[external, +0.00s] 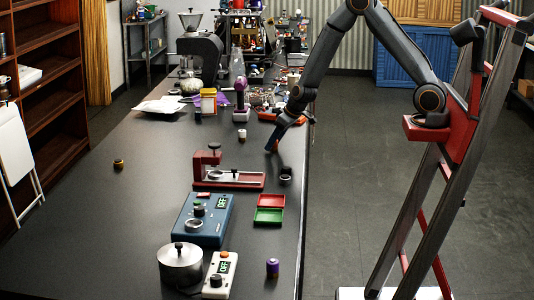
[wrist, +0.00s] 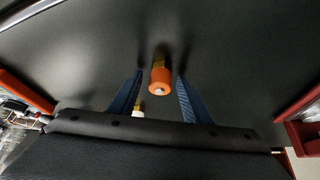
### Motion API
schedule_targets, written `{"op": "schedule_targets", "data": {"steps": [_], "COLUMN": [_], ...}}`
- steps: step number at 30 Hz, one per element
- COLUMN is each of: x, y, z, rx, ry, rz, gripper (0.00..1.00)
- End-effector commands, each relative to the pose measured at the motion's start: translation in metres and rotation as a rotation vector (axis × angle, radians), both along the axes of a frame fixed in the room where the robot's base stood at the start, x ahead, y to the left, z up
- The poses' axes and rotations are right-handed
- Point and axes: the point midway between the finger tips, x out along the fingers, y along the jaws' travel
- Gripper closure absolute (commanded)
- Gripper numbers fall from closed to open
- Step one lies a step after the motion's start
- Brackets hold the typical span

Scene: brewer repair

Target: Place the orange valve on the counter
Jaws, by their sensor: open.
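The orange valve (wrist: 160,80), a short orange cylinder with a brass-coloured end, shows in the middle of the wrist view. It is at or very near the black counter (wrist: 230,50), with dark shadows beside it. My gripper (wrist: 160,75) is open, with one blue finger on each side of the valve and a visible gap to each. In the external view my gripper (external: 272,149) is low over the counter near its right edge. A small orange patch shows at the fingertips there; the valve is too small to make out clearly.
A red press stand (external: 228,180) and a dark round part (external: 286,175) are near my gripper. A red-and-green tray (external: 269,216), a blue scale box (external: 203,220) and a steel pot (external: 180,262) are closer to the camera. The counter's left side is mostly clear.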

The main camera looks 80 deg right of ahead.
Motion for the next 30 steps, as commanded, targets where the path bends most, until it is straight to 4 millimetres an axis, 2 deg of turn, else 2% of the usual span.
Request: {"op": "schedule_targets", "data": {"steps": [5,15,19,26,28,30], "x": [-0.008,-0.04,-0.048,-0.055,-0.058,-0.064], "y": [0.004,0.017,0.02,0.025,0.035,0.054], "z": [0.02,0.081,0.095,0.107,0.112,0.12], "rx": [0.0,0.0,0.0,0.001,0.013,0.035], "ry": [-0.001,-0.001,-0.002,-0.002,-0.002,0.0], "rz": [0.0,-0.001,-0.001,0.005,0.027,0.07], "gripper": [0.56,0.56,0.56,0.56,0.56,0.56]}}
